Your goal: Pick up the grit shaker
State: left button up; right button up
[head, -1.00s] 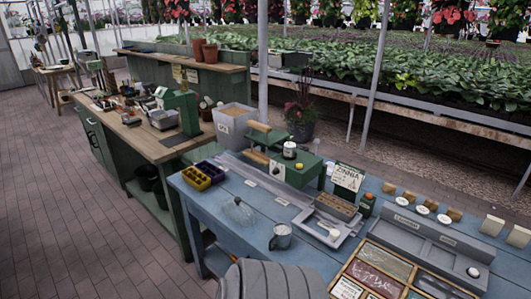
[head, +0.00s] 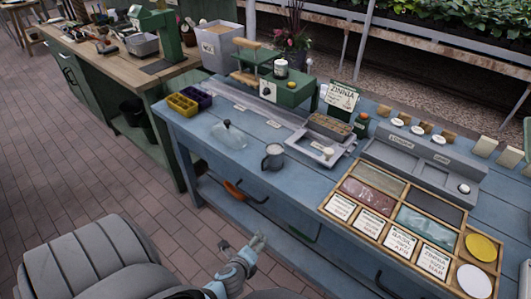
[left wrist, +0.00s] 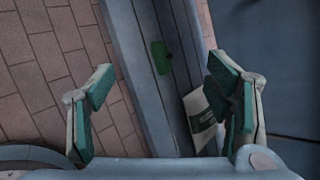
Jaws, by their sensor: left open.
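No object is clearly readable as the grit shaker. A small grey metal cup with a handle (head: 272,157), which may be it, stands upright on the blue bench (head: 205,135) near its front edge. A small dark green container with an orange top (head: 361,125) stands further right, beside the zinnia sign. My left gripper (head: 256,246) is open and empty, low in front of the bench, below and apart from the cup. In the left wrist view its spread green-padded fingers (left wrist: 162,88) have nothing between them. My right gripper is not in view.
A clear dome (head: 229,135) and yellow and dark seed trays (head: 183,104) stand left of the cup. A grey tray (head: 318,146) and a wooden packet case (head: 385,214) lie to its right. A white packet with a green label (left wrist: 200,115) shows below the gripper.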

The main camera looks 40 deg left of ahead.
pick_arm(q)
jog(key=w+a+r+m+t+y+b, duration=0.25)
jog(key=w+r+m, duration=0.35)
jog(key=r, duration=0.3)
jog(key=m+t+y, duration=0.2)
jog(key=m+t, duration=0.3)
send_near(273, 157)
jog(key=shift+g+h, duration=0.25)
jog(key=shift+g, duration=0.1)
jog(key=b+x, duration=0.1)
jog(key=x, duration=0.5)
jog(key=b+x, duration=0.1)
jog(key=x, duration=0.6)
jog(key=shift+r, duration=0.25)
jog(key=shift+s+r, duration=0.1)
jog(key=shift+s, duration=0.05)
jog(key=c, duration=1.4)
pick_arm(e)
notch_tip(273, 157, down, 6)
